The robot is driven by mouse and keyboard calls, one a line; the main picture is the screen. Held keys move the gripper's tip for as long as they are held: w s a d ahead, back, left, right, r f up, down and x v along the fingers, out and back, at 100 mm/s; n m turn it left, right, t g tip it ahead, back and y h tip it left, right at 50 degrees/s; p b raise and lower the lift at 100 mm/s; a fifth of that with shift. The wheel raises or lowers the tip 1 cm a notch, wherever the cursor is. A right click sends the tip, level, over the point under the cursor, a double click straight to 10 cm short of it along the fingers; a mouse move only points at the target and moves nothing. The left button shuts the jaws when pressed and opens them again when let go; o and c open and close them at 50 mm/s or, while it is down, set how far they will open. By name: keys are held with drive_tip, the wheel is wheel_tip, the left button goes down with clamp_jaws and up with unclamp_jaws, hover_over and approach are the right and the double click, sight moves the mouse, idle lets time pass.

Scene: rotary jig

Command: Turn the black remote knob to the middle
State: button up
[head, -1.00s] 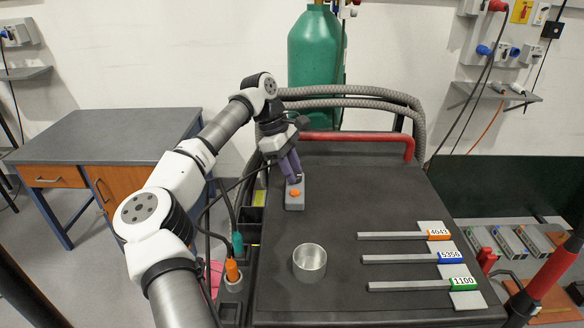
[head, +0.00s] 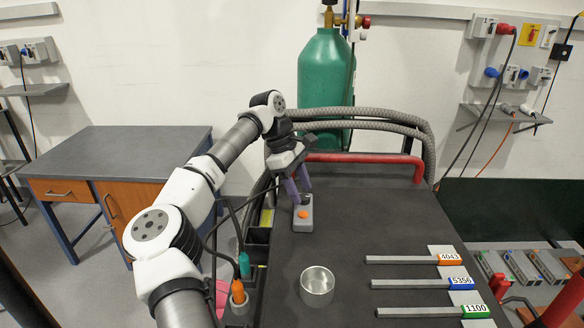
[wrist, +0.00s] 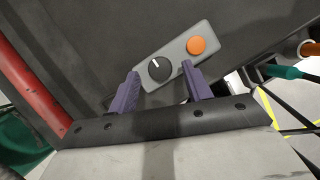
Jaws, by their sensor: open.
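The grey remote (head: 303,224) lies near the back left of the black cart top, with an orange button (head: 303,214) on its near end. In the wrist view, its black round knob (wrist: 159,69) has a white pointer mark on the side away from my gripper. The orange button also shows in the wrist view (wrist: 197,46), right of the knob. My gripper (wrist: 162,82) is open, with its purple fingers apart on either side of the knob and nothing held. In the head view, my gripper (head: 299,196) is over the remote's far end and hides the knob.
Several labelled grey bars (head: 410,284) lie at the right. A red rail (head: 360,158) and grey hoses (head: 385,120) run along the back. The middle of the cart top (head: 375,215) is clear.

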drive_tip(key=v, duration=1.3)
drive_tip(key=shift+f, duration=0.1)
